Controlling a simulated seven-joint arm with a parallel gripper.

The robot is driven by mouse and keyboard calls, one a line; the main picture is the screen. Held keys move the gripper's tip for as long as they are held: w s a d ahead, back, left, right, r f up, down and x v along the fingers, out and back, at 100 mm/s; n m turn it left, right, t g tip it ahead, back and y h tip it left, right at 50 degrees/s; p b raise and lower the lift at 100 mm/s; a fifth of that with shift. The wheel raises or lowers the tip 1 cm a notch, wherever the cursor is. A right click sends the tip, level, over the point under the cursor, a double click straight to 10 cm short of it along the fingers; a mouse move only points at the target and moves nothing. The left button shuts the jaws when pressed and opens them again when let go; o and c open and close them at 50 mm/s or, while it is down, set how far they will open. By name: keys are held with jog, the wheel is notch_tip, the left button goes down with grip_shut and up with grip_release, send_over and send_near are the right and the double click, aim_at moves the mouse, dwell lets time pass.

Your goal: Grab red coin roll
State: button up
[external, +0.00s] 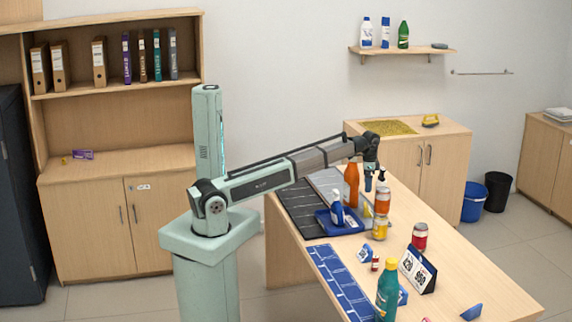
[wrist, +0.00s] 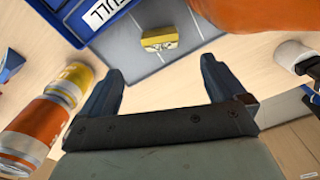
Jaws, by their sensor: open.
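A small red cylinder (external: 375,263), which looks like the red coin roll, stands on the counter (external: 470,270) between a small blue-and-white stand (external: 365,253) and the white desk calendar (external: 417,270). I cannot make it out in the wrist view. My gripper (external: 375,181) is above the far part of the counter, beside the orange bottle (external: 351,187) and well away from the red cylinder. In the wrist view my gripper (wrist: 160,82) is open, with nothing between its fingers.
Orange and yellow cans (wrist: 30,130) stand to the left in the wrist view. A blue tray (external: 340,228) and dark mat (external: 300,207) lie nearby. A red can (external: 419,237) and teal bottle (external: 387,292) flank the calendar. The counter's right side has free room.

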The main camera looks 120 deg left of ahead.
jog(key=shift+c, duration=0.4)
jog(key=c, duration=0.7)
jog(key=shift+o, duration=0.2)
